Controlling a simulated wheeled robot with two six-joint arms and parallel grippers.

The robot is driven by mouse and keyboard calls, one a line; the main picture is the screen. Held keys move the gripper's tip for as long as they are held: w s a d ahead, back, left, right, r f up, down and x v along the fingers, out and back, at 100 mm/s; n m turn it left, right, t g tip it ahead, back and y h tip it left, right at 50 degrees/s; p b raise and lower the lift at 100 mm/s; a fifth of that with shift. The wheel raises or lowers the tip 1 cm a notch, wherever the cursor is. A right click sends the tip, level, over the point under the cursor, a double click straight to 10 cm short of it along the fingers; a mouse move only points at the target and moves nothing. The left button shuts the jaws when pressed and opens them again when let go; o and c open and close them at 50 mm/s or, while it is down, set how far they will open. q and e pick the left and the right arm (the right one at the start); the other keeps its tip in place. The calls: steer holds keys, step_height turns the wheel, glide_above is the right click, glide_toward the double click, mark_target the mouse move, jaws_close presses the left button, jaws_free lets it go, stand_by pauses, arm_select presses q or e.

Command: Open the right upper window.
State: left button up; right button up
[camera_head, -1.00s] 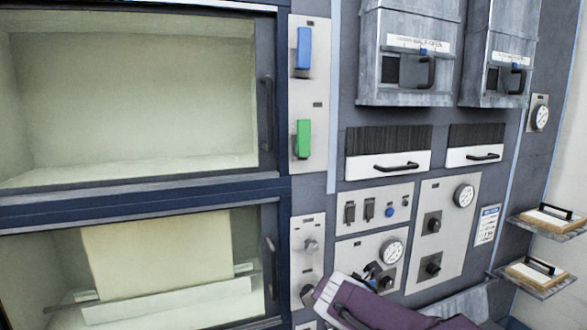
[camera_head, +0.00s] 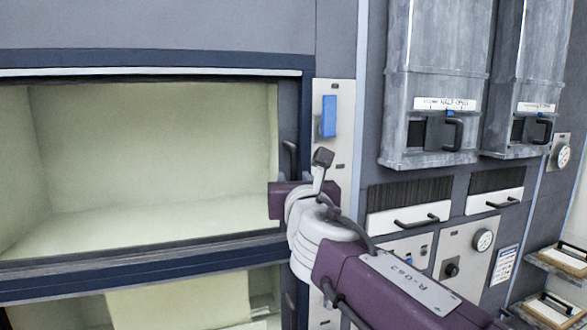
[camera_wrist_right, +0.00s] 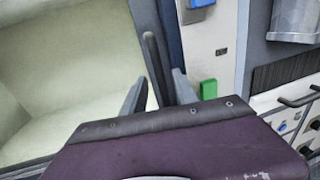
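The upper window (camera_head: 150,150) is a large pane in a dark frame at the left of the head view, and it looks shut. Its dark vertical handle (camera_head: 290,158) is on the right side of the frame. My right gripper (camera_wrist_right: 160,88) is in front of this handle, its purple body covering the handle's lower part in the head view. In the right wrist view the handle (camera_wrist_right: 153,60) stands between the two grey fingers, which are apart with gaps on both sides. My left gripper is in neither view.
A panel right of the window carries a blue switch (camera_head: 329,116) and a green switch (camera_wrist_right: 208,88). A lower window (camera_head: 180,298) lies below. Grey boxes with handles (camera_head: 436,100), drawers (camera_head: 409,218) and gauges stand to the right.

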steer(key=shift+w+a, duration=0.1)
steer(key=shift+w, duration=1.1)
jaws_close()
stand_by(0.5)
